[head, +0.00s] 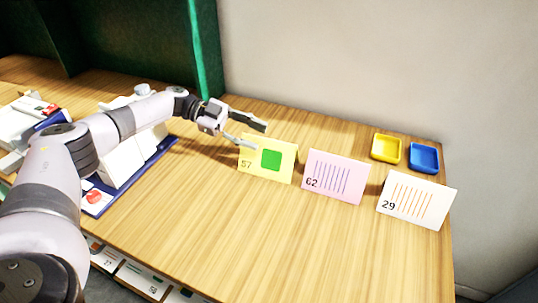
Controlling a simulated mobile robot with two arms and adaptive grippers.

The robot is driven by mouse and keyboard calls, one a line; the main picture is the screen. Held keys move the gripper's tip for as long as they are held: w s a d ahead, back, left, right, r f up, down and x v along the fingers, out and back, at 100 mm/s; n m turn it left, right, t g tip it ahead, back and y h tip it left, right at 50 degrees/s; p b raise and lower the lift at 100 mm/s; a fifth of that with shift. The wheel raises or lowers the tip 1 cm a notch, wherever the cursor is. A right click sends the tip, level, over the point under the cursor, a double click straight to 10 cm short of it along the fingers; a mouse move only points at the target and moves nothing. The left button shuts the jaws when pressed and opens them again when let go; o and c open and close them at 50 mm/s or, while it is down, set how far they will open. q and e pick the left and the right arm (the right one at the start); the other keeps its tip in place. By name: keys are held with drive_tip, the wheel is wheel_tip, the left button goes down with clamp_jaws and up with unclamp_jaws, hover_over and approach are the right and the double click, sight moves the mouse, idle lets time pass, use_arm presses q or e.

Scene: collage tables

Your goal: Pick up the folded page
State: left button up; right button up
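Three folded pages stand tent-like on the wooden table. The yellow page (253,174) is marked 57 and has a green square. The pink page (335,177) is marked 62 and has purple stripes. The white page (416,202) is marked 29 and has orange stripes. My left gripper (258,136) is open above the back left of the yellow page. Its fingers are spread with nothing between them, and the lower finger is close to that page's top edge. I cannot tell if they touch. My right gripper is out of view.
A yellow tray (386,149) and a blue tray (424,158) lie at the back right. White folded items stand on a blue mat (160,150) at left, partly behind my arm. The table (270,245) is clear in front. More pages lie on a lower shelf (133,277).

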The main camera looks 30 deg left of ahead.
sight(263, 139)
use_arm(q)
drive_tip(key=x, duration=0.4)
drive_tip(key=shift+w+d+f, duration=0.1)
drive_tip(key=shift+d+f, duration=0.05)
drive_tip(key=shift+d, duration=0.2)
drive_tip(key=shift+c, duration=0.2)
drive_tip(key=shift+a, duration=0.1)
drive_tip(key=c, duration=0.7)
